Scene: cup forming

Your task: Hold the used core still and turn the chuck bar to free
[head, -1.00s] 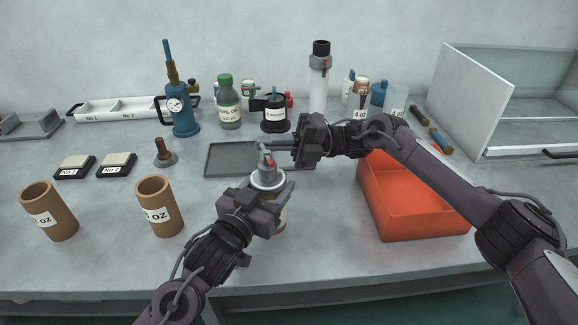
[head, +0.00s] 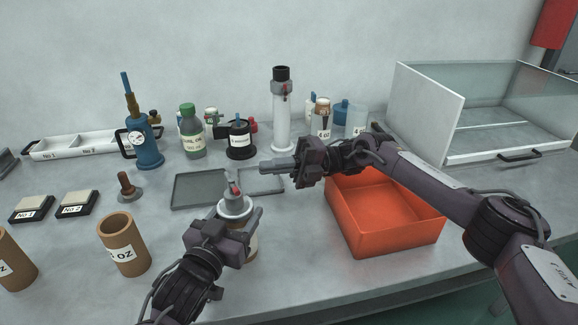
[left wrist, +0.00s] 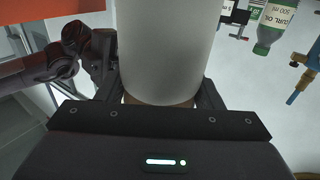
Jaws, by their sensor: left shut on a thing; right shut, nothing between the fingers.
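The used core (head: 252,247) stands upright at the front middle of the bench, mostly hidden behind my left gripper. A grey metal chuck (head: 235,207) with a red mark sits on its top. The chuck bar is small here, and I cannot tell its angle. My left gripper (head: 244,226) is shut on the core. In the left wrist view a pale grey cylinder (left wrist: 165,50) rises between its fingers, with a brown band below. My right gripper (head: 266,166) is shut and empty, up and right of the chuck, apart from it.
An orange bin (head: 385,215) lies under my right arm. A grey tray (head: 200,188) is behind the chuck. Brown cups (head: 124,245) stand at left. Bottles (head: 192,132), a blue pump (head: 146,145) and a white column (head: 282,115) stand behind. A glass-sided case (head: 480,115) is at right.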

